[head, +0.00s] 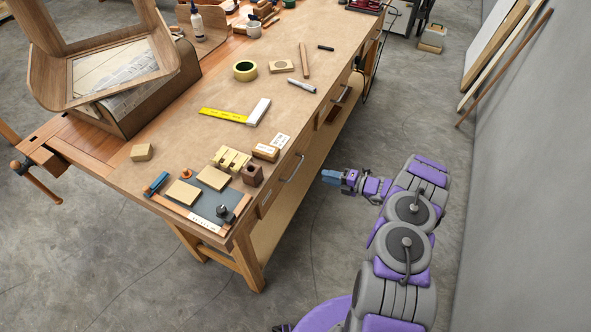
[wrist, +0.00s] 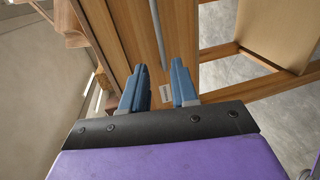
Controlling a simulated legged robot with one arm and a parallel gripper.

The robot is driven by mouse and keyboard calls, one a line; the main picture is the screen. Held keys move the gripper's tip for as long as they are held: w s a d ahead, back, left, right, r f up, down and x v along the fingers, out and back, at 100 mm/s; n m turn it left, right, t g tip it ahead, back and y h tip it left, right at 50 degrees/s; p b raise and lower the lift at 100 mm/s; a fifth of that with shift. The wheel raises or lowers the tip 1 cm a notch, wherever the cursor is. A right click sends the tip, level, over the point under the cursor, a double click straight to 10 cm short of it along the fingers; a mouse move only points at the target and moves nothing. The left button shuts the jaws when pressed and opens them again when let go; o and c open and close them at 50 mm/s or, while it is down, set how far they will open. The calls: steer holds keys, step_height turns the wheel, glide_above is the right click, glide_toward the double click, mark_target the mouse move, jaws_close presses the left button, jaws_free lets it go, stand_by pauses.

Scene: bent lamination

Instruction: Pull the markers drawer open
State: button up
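The bench's right side has a near drawer front with a grey bar handle (head: 292,167) and a farther one with a similar handle (head: 342,95). Both drawers look shut. My gripper (head: 329,176) has blue fingers and is to the right of the near handle, apart from it. In the wrist view my gripper (wrist: 159,67) is open and empty, facing a wooden drawer front with a grey bar handle (wrist: 157,32) beyond the fingertips. A small white label (wrist: 166,93) shows between the fingers; its writing is too small to read, so I cannot tell which drawer is for markers.
The workbench top (head: 180,130) holds a yellow-and-white square (head: 235,113), tape roll (head: 245,70), wooden blocks and a grey mat (head: 213,178). A wooden chair frame (head: 100,60) stands at the left. Free floor lies between bench and grey wall (head: 535,170).

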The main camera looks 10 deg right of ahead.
mark_target(297, 168)
steer(key=b+x, duration=0.2)
steer(key=x, duration=1.2)
steer(key=shift+d, duration=0.1)
jaws_close()
